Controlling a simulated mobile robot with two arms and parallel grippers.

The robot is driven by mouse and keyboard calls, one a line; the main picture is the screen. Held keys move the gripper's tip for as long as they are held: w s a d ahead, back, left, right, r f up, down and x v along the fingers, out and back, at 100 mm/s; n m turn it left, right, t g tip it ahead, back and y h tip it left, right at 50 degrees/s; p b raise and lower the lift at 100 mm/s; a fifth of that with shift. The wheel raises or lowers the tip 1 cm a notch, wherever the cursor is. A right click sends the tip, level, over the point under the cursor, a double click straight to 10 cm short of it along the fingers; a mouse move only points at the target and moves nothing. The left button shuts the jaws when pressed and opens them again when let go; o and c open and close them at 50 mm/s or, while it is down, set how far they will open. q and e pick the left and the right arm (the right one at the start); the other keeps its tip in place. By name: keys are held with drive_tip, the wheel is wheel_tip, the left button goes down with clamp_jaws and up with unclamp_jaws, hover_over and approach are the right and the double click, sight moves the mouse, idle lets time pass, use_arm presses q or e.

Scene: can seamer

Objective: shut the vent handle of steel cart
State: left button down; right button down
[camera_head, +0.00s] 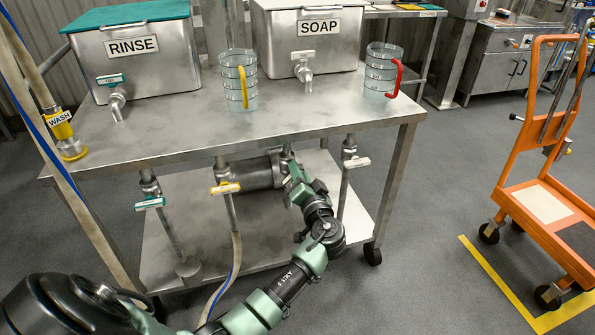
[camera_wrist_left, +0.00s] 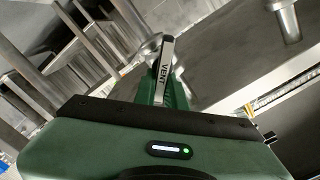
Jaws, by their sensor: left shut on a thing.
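The steel cart (camera_head: 180,135) stands in front of me, with a row of pipes and valves under its top. My left gripper (camera_head: 291,172) reaches under the front edge of the top, right of the cylindrical tank. In the left wrist view the vent handle (camera_wrist_left: 166,66) is a pale lever with VENT written along it. It lies at the green fingers of my left gripper (camera_wrist_left: 168,88), which is shut on it. In the head view the gripper hides this handle. My right gripper is in neither view.
A teal handle (camera_head: 150,203), a yellow handle (camera_head: 225,188) and a white handle (camera_head: 357,162) sit on neighbouring valves. The tank (camera_head: 250,174) hangs beside my gripper. RINSE (camera_head: 135,60) and SOAP (camera_head: 312,45) containers stand on top. An orange trolley (camera_head: 540,200) stands right, beyond clear floor.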

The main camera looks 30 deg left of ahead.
use_arm(q)
drive_tip(key=c, duration=1.5)
unclamp_jaws()
drive_tip(key=shift+d, duration=0.1)
drive_tip(key=v, duration=0.7)
drive_tip(key=shift+s+d, duration=0.2)
drive_tip(key=shift+s, duration=0.1)
